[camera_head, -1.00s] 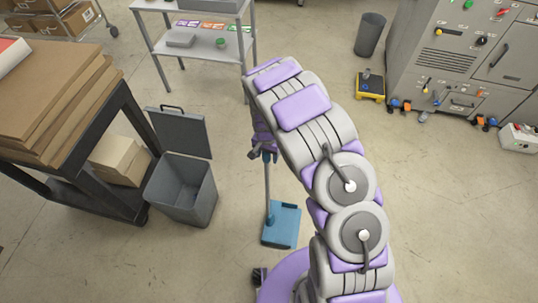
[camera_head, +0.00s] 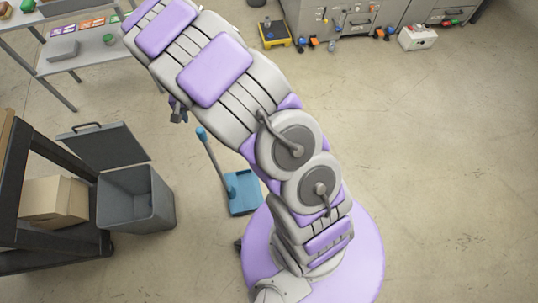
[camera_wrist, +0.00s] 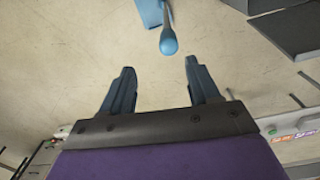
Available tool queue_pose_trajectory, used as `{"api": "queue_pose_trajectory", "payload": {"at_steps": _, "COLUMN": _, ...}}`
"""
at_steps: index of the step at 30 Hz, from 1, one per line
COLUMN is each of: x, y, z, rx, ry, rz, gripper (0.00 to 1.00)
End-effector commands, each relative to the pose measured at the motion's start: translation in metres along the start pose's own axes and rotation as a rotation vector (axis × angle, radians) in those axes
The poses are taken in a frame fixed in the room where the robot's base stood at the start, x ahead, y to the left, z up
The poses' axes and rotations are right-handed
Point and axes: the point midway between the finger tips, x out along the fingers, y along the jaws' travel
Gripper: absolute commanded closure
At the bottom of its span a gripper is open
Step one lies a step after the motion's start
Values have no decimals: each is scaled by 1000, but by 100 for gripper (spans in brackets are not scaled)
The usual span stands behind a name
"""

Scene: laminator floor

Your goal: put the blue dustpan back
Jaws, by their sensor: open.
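The blue dustpan (camera_head: 243,193) stands on the floor beside my base in the head view, its long grey handle rising to a blue grip end (camera_head: 201,134). In the wrist view the blue grip end (camera_wrist: 169,42) is ahead of my gripper (camera_wrist: 158,75), just beyond the fingertips and between their lines. Part of the blue pan (camera_wrist: 150,12) shows at the top edge there. My gripper is open and empty, its two fingers apart. In the head view my arm hides most of the gripper; a small dark part shows left of the arm, near the handle top.
A grey bin (camera_head: 136,200) with its lid up stands left of the dustpan. A grey shelf (camera_head: 90,54) stands at upper left, machine cabinets (camera_head: 345,18) at the back. The floor at right is clear.

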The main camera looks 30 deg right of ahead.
Motion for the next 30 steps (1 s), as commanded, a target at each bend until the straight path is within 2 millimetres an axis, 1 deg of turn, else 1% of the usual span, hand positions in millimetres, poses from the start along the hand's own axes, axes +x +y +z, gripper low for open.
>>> {"api": "queue_pose_trajectory", "payload": {"at_steps": 1, "x": -17, "y": 11, "z": 4, "rx": -4, "ry": 2, "rz": 3, "gripper": 39}}
{"api": "queue_pose_trajectory", "payload": {"at_steps": 2, "x": -26, "y": 18, "z": 6, "rx": -8, "ry": 1, "rz": 5, "gripper": 39}}
{"api": "queue_pose_trajectory", "payload": {"at_steps": 3, "x": -41, "y": 28, "z": 10, "rx": -18, "ry": 3, "rz": 6, "gripper": 39}}
{"api": "queue_pose_trajectory", "payload": {"at_steps": 5, "x": -60, "y": 43, "z": 19, "rx": -32, "ry": -1, "rz": 11, "gripper": 39}}
{"api": "queue_pose_trajectory", "payload": {"at_steps": 6, "x": -72, "y": 54, "z": 26, "rx": -41, "ry": -8, "rz": 16, "gripper": 39}}
{"api": "queue_pose_trajectory", "payload": {"at_steps": 8, "x": -89, "y": 67, "z": 38, "rx": -57, "ry": -14, "rz": 18, "gripper": 39}}
{"api": "queue_pose_trajectory", "payload": {"at_steps": 11, "x": -116, "y": 88, "z": 59, "rx": -86, "ry": -24, "rz": 24, "gripper": 39}}
{"api": "queue_pose_trajectory", "payload": {"at_steps": 15, "x": -147, "y": 115, "z": 96, "rx": -134, "ry": -46, "rz": 27, "gripper": 39}}
{"api": "queue_pose_trajectory", "payload": {"at_steps": 19, "x": -170, "y": 140, "z": 134, "rx": -185, "ry": -67, "rz": 26, "gripper": 39}}
{"api": "queue_pose_trajectory", "payload": {"at_steps": 24, "x": -192, "y": 173, "z": 185, "rx": -266, "ry": -95, "rz": 19, "gripper": 39}}
{"api": "queue_pose_trajectory", "payload": {"at_steps": 27, "x": -200, "y": 191, "z": 216, "rx": -319, "ry": -111, "rz": 16, "gripper": 39}}
{"api": "queue_pose_trajectory", "payload": {"at_steps": 30, "x": -205, "y": 208, "z": 243, "rx": -371, "ry": -123, "rz": 15, "gripper": 39}}
